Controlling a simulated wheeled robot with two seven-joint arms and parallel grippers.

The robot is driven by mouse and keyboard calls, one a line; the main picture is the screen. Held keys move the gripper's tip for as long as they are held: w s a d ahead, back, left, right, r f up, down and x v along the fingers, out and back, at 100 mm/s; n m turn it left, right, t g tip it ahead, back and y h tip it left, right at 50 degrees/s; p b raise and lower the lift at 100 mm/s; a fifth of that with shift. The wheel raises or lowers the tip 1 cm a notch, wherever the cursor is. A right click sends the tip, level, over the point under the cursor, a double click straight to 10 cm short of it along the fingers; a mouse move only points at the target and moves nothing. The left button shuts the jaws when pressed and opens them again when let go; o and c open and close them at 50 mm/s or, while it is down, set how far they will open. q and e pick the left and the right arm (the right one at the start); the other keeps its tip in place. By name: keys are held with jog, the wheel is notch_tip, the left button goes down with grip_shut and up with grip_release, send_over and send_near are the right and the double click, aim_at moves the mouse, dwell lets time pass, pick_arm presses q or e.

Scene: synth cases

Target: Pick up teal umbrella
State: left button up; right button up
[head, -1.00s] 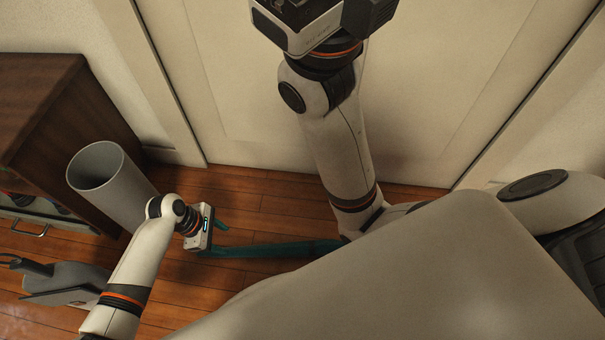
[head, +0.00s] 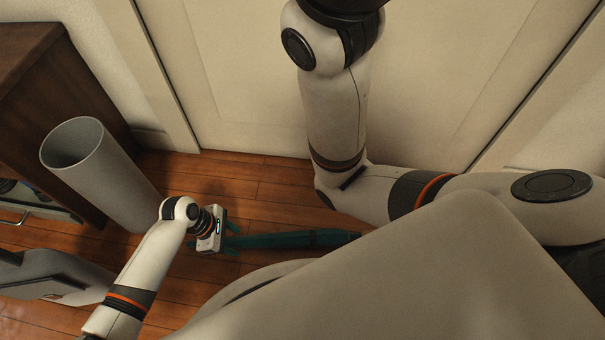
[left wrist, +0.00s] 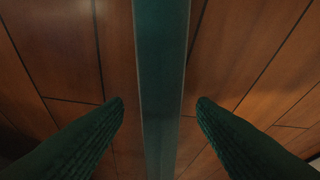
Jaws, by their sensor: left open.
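The teal umbrella (head: 300,240) lies on the wooden floor, its right end running behind my own body in the head view. My left gripper (head: 232,240) is open, low at the umbrella's left part. In the left wrist view the umbrella (left wrist: 162,60) runs as a straight teal band from top to bottom. The ridged dark green fingers of my left gripper (left wrist: 161,108) lie on either side of it, with floor showing between each finger and the band. My right arm reaches up past the top edge, and its gripper is out of view.
A tall grey open cylinder (head: 105,180) stands left of my left gripper, beside a dark brown cabinet (head: 50,90). A pale panelled door (head: 240,80) closes off the back. Bare floor (head: 265,195) shows between the umbrella and the door.

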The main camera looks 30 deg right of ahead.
pick_arm(q)
jog(key=shift+d+f, duration=0.15)
jog(key=shift+f, duration=0.2)
jog(key=shift+r, duration=0.1)
jog(key=shift+c, duration=0.5)
grip_shut()
jog(key=shift+r, duration=0.1)
